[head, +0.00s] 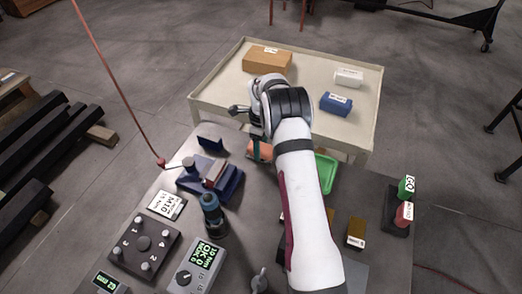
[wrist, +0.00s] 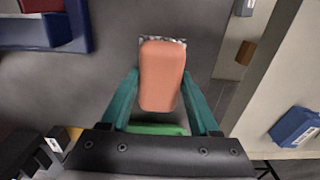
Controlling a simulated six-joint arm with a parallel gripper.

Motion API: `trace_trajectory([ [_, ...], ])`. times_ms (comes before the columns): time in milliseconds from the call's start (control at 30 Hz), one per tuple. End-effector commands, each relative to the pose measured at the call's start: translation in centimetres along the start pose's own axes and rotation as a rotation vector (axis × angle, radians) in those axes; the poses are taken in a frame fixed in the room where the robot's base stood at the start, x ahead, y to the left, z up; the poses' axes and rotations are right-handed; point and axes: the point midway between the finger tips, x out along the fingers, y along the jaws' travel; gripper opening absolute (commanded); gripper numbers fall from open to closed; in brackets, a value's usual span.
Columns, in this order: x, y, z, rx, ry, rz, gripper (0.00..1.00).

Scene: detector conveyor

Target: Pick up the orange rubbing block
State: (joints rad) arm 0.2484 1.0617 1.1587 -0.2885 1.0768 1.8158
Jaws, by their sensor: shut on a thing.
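The orange rubbing block (wrist: 161,76) sits between the two teal fingers of my gripper (wrist: 161,74) in the wrist view. The fingers are shut on its sides. A speckled grey-white strip shows at the block's far end. In the head view the block (head: 262,151) shows beside my arm, with a teal finger of my gripper (head: 257,141) against it. My arm hides part of the gripper there. I cannot tell how high the block is above the bench.
A green tray (head: 327,175) lies right of my arm. Behind, a cream table (head: 306,87) bears a cardboard box (head: 267,60) and a blue block (head: 335,104).

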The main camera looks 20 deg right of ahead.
Motion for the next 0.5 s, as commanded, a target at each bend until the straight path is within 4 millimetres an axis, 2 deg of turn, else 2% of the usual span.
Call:
trace_trajectory([
  [267, -0.3, 0.0, 0.0, 0.000, -0.001, -0.001, 0.00],
  [367, -1.2, -0.1, 0.1, 0.000, -0.001, -0.003, 0.00],
  [500, -3.7, -0.1, 0.0, 0.001, 0.000, -0.004, 0.00],
])
